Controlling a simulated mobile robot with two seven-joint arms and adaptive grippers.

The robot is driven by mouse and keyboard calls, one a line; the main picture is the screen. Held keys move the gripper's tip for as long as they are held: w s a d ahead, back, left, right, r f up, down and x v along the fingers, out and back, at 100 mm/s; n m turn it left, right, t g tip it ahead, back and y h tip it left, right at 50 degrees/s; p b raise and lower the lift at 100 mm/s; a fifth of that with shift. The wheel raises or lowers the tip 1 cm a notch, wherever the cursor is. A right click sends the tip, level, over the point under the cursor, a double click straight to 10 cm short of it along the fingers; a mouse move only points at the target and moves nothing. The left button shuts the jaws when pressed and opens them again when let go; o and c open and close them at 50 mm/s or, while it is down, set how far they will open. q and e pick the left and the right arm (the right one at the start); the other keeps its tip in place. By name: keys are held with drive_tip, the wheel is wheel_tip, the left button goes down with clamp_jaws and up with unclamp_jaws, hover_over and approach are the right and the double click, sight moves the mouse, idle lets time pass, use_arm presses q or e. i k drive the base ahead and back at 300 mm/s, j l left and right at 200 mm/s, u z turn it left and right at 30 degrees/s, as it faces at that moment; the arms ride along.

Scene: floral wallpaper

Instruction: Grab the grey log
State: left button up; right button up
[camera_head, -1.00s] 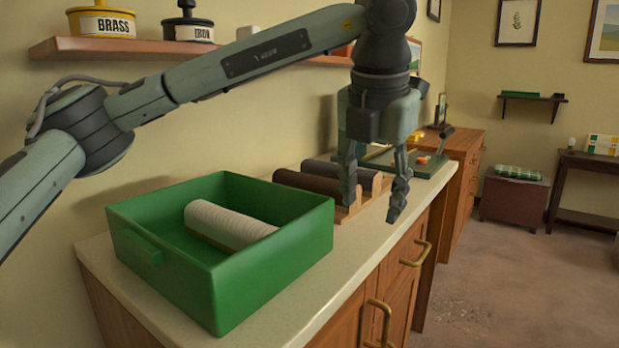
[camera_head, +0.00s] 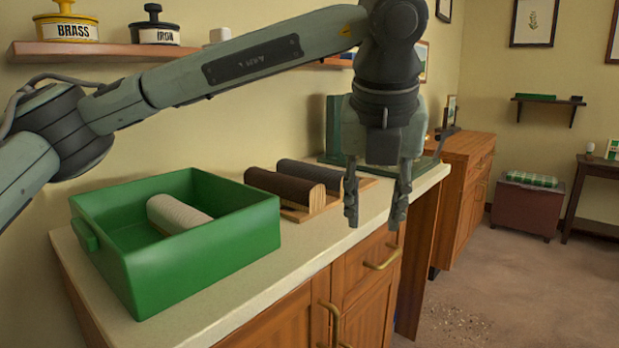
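The grey log (camera_head: 312,172) lies on a low wooden rack (camera_head: 298,214) on the counter, behind a dark brown log (camera_head: 284,188). A pale, whitish log (camera_head: 178,213) lies inside the green tray (camera_head: 205,262) to the left. My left gripper (camera_head: 375,214) points down with its two fingers apart and nothing between them. In the picture it is just right of the grey log's near end, over the counter's front edge. The left finger overlaps the rack's right part; I cannot tell the exact depth gap. My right gripper is not in view.
The pale counter (camera_head: 232,298) has a clear strip along its front. A green upright object (camera_head: 335,125) stands at the back behind my gripper. A wooden cabinet (camera_head: 467,165) stands beyond the counter.

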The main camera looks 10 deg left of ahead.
sight(331, 179)
drive_tip(key=i+l+u, duration=0.1)
drive_tip(key=l+u, duration=0.15)
drive_tip(key=l, duration=0.3)
drive_tip(key=l+u, duration=0.25)
drive_tip(key=l, duration=0.25)
drive_tip(key=i+l+u, duration=0.15)
drive_tip(key=l, duration=0.2)
drive_tip(key=i+l+u, duration=0.15)
drive_tip(key=l, duration=0.2)
drive_tip(key=i+l+u, duration=0.15)
drive_tip(key=l, duration=0.2)
drive_tip(key=i+l+u, duration=0.4)
drive_tip(key=l, duration=0.25)
drive_tip(key=l+u, duration=0.2)
drive_tip(key=l, duration=0.15)
drive_tip(key=i+l+u, duration=0.45)
drive_tip(key=i+j, duration=0.1)
drive_tip(key=i, duration=0.05)
